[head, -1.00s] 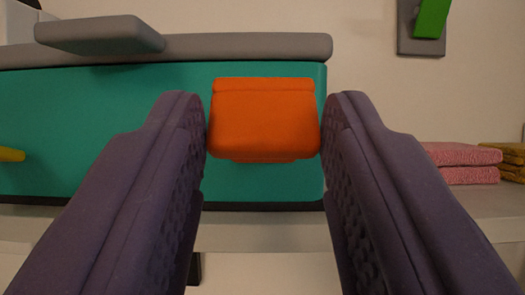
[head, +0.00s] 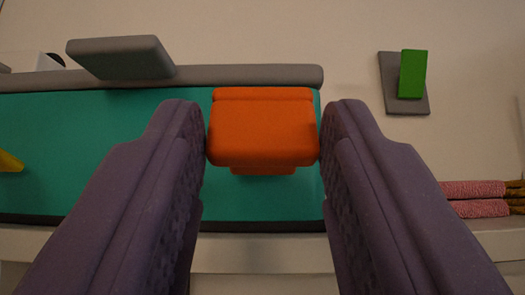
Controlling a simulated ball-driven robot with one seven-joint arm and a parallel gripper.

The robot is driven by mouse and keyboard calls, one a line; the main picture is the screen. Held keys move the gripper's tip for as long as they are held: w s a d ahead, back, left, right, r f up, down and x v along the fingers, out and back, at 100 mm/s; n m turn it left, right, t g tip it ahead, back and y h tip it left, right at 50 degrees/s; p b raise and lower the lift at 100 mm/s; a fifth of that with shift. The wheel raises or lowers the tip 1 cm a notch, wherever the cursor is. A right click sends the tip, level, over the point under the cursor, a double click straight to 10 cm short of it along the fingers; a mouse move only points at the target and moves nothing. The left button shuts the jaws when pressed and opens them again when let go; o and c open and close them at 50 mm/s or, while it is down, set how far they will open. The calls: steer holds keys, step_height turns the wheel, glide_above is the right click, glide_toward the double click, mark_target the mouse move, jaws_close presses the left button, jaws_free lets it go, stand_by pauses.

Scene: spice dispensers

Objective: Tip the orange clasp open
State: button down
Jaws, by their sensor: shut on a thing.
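The orange clasp (head: 263,128) is a blocky piece on the front of a teal box (head: 70,140) with a grey top edge. It sits near the box's right end, with a narrower orange part showing below it. My gripper (head: 263,135) has one purple finger on each side of the clasp, and the fingertips press against its left and right sides. The gripper is shut on the clasp.
A grey slab (head: 120,57) rises from the box's top edge at left. A yellow piece (head: 10,162) shows at the far left. A grey wall plate with a green switch (head: 412,74) is at upper right.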

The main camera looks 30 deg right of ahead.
steer(key=shift+f, duration=0.1)
steer(key=c, duration=0.6)
jaws_free()
steer(key=p+v, duration=0.2)
steer(key=v, duration=0.5)
steer(key=shift+s+a+f, duration=0.15)
steer(key=shift+s+f, duration=0.05)
steer(key=shift+f, duration=0.1)
